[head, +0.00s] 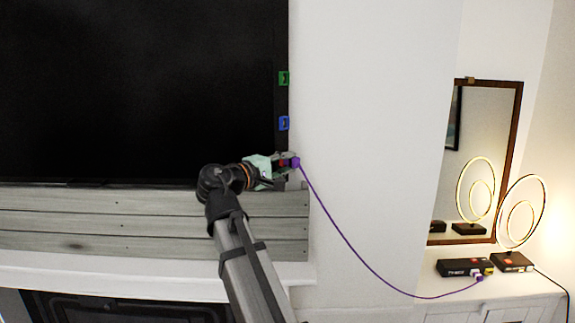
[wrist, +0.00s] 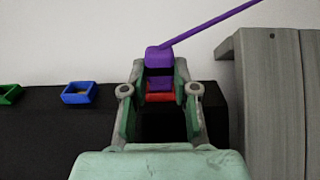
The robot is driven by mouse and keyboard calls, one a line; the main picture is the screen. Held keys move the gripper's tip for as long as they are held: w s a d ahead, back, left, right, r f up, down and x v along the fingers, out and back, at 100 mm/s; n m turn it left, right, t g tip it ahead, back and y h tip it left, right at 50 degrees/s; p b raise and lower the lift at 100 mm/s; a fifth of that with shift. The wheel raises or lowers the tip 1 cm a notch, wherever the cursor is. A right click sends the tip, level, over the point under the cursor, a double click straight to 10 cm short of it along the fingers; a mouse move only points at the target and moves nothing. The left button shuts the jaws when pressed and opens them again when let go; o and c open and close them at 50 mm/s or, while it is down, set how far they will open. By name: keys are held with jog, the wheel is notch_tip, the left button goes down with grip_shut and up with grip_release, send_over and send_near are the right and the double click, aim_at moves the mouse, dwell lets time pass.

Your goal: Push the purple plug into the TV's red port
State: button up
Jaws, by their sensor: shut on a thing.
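The TV (head: 140,85) has a green port (head: 283,78) and a blue port (head: 284,123) on its right edge. The red port (head: 281,163) sits below them, mostly covered by my gripper (head: 284,161). My gripper is shut on the purple plug (head: 296,162), with its cord trailing off. In the wrist view, the purple plug (wrist: 159,59) is between the fingertips of my gripper (wrist: 160,72). The plug's narrower front lines up with the red port (wrist: 160,98) and meets or overlaps its rim. How deep it sits I cannot tell.
The purple cord (head: 352,245) hangs down to a black box (head: 455,267) on the white cabinet at right. A ring lamp (head: 523,213) and a mirror (head: 483,140) stand there. Grey wooden planks (head: 120,222) lie below the TV. The wall right of the TV is clear.

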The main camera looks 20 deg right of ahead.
jog(key=shift+w+a, duration=0.1)
jog(key=shift+w, duration=0.2)
jog(key=o, duration=1.1)
jog(key=shift+c, duration=0.2)
jog(key=v, duration=0.7)
dwell(0.5)
dwell(0.4)
